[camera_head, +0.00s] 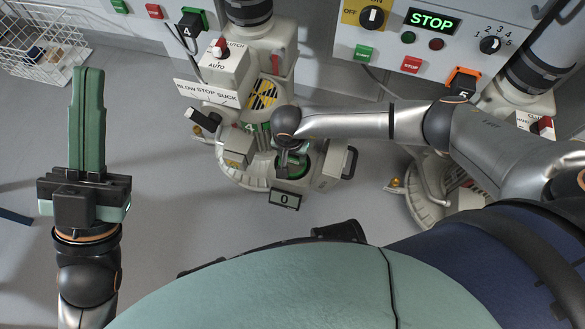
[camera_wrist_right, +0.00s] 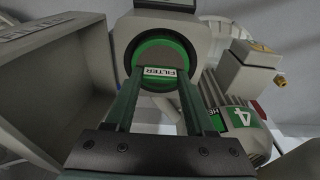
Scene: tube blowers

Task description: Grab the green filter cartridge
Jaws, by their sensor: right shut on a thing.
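The green filter cartridge (camera_wrist_right: 178,48) shows in the right wrist view as a green ring in the round grey port, with a white FILTER label across its front. My right gripper (camera_wrist_right: 164,82) is shut on it, one finger on each side of the labelled part. In the head view my right gripper (camera_head: 282,168) reaches down to the filter cartridge (camera_head: 303,165) at the front of the blower marked 4, and the wrist hides part of it. My left gripper (camera_head: 90,72) is shut and empty, with its green fingers together, at the left over the floor.
The blower (camera_head: 245,65) has a BLOW STOP SUCK plate, a black side handle (camera_head: 349,163) and a display (camera_head: 285,200) reading 0. Another blower (camera_head: 430,200) stands to the right. A wire basket (camera_head: 35,45) is at upper left. Floor between left arm and blower is clear.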

